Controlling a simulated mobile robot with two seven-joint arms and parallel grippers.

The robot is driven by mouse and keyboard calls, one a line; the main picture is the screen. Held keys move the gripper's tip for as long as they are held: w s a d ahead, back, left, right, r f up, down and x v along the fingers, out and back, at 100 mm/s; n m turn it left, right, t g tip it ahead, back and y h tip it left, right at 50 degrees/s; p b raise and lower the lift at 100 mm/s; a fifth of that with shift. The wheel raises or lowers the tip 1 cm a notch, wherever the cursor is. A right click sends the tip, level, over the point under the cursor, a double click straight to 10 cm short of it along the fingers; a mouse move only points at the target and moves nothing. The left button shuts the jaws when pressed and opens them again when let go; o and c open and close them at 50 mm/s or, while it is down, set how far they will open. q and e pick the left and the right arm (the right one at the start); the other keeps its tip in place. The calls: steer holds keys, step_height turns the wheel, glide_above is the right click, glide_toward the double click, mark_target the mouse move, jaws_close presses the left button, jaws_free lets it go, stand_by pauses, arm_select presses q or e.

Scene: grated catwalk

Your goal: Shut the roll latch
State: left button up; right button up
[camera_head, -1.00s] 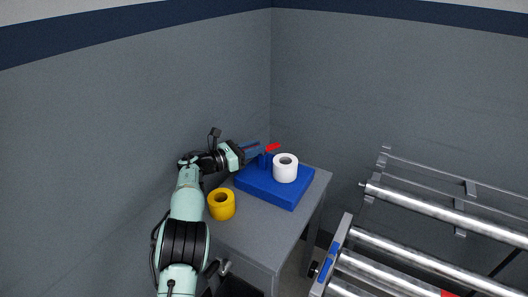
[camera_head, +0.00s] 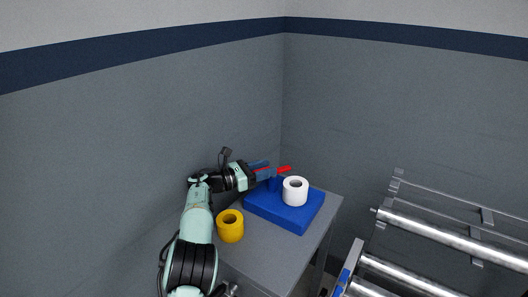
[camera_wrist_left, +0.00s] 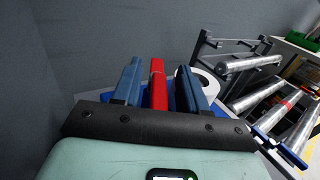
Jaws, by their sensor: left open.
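The roll latch is a blue base block (camera_head: 301,219) on a grey table, with a white roll (camera_head: 295,192) standing on it. Its red lever (camera_head: 286,169) sticks out beside the roll, near the wall. My left gripper (camera_head: 268,171) is open at the lever. In the left wrist view the red lever (camera_wrist_left: 157,83) lies between the two blue fingers of my left gripper (camera_wrist_left: 158,88), with gaps on both sides. The white roll (camera_wrist_left: 211,82) shows partly behind the right finger. My right gripper is not in view.
A yellow roll (camera_head: 230,227) stands on the grey table (camera_head: 264,254) in front of the base. Grey walls meet behind the table. A roller conveyor (camera_head: 450,240) is to the right, with a gap between it and the table.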

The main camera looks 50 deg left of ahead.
arm_select(q)
step_height(320, 180, up, 10)
steer(key=shift+f+p, duration=0.25)
steer(key=shift+p, duration=0.95)
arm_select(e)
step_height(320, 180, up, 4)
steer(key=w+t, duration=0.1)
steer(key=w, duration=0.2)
arm_select(q)
step_height(320, 180, up, 10)
steer(key=p, duration=0.4)
glide_above(264, 168)
steer(key=shift+d+r, duration=0.1)
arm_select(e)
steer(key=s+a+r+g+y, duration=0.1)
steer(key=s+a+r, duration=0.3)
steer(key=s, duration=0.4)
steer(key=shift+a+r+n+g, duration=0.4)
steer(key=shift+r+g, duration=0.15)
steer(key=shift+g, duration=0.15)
